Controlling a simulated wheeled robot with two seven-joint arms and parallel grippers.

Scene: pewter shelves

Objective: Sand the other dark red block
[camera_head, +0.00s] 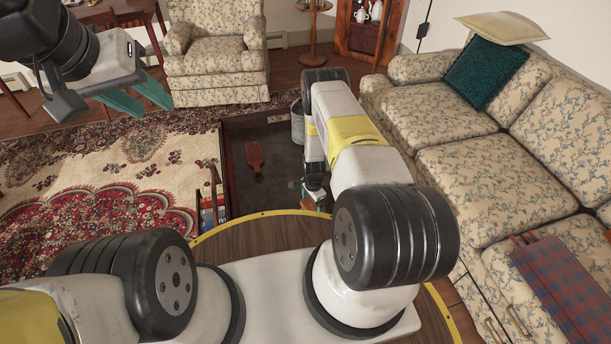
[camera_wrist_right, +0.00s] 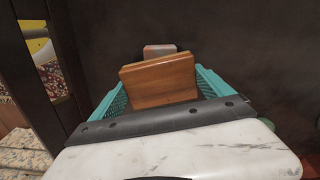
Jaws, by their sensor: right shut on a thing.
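My right gripper (camera_wrist_right: 160,88) is shut on a brown wooden block (camera_wrist_right: 158,82), which sits between its teal fingers in the right wrist view. A smaller block with a greyish top and a reddish face (camera_wrist_right: 160,50) shows just behind it, partly hidden; I cannot tell whether the two touch. In the head view my right arm hides most of that gripper and the blocks. My left gripper (camera_head: 136,97) is open and empty, raised at the upper left, with its teal fingers apart. No block is clearly identifiable in the head view.
A dark, wood-framed recess (camera_head: 275,175) lies ahead, holding a dark red paddle-shaped thing (camera_head: 254,158) and a grey metal bucket (camera_head: 298,122). Books (camera_head: 212,211) stand at its left. A floral sofa (camera_head: 480,150) bounds the right side; an armchair (camera_head: 215,55) stands behind. The patterned rug (camera_head: 110,170) is clear.

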